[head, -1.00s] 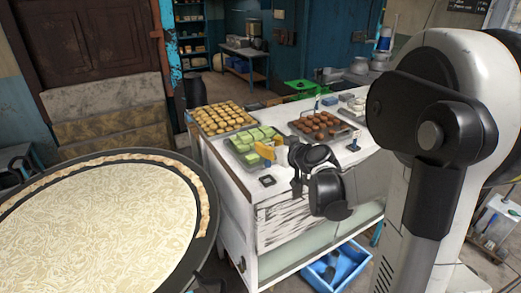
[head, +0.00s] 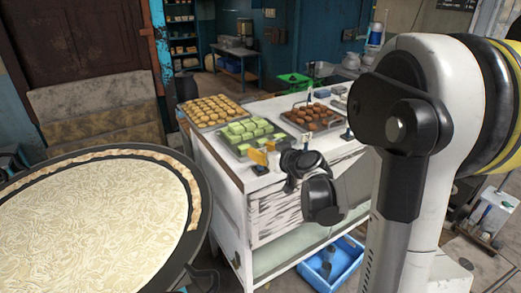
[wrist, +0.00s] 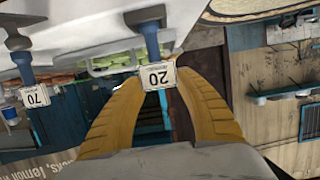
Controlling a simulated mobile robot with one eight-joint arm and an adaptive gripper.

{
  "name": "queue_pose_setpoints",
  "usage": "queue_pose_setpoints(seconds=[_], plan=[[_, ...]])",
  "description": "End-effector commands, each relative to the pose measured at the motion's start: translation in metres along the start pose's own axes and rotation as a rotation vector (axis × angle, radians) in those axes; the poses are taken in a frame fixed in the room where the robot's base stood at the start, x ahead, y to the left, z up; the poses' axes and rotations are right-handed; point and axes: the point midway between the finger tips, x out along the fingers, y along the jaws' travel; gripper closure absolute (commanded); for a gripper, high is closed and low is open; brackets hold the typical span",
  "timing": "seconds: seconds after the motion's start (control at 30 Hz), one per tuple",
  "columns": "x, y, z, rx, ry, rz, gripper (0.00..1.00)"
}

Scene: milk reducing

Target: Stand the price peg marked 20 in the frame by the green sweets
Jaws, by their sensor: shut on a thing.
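My gripper (head: 263,151) has yellow fingers shut on the price peg marked 20 (wrist: 158,76). The small black frame (head: 260,171) is on the white counter, in front of the tray of green sweets (head: 247,132). In the head view my fingers are just above the frame, and the peg is mostly hidden. I cannot tell whether its foot sits inside the frame or is just over it.
A peg marked 70 (wrist: 35,95) stands beside the held one in the wrist view. A tray of brown sweets (head: 312,117) is to the right and a tray of golden sweets (head: 210,110) is behind left. A large round pan (head: 100,220) is at left.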

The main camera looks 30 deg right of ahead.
Motion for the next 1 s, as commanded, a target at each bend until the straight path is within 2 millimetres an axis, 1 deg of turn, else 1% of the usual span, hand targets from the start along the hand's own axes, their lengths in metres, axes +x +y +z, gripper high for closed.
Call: queue_pose_setpoints(seconds=[0.93, 0.97, 1.0], plan=[[0.0009, 0.0000, 0.0031, 0.000, 0.000, 0.000, 0.92], [0.0009, 0.0000, 0.0031, 0.000, 0.000, 0.000, 0.56], [0.0009, 0.0000, 0.0031, 0.000, 0.000, 0.000, 0.44]])
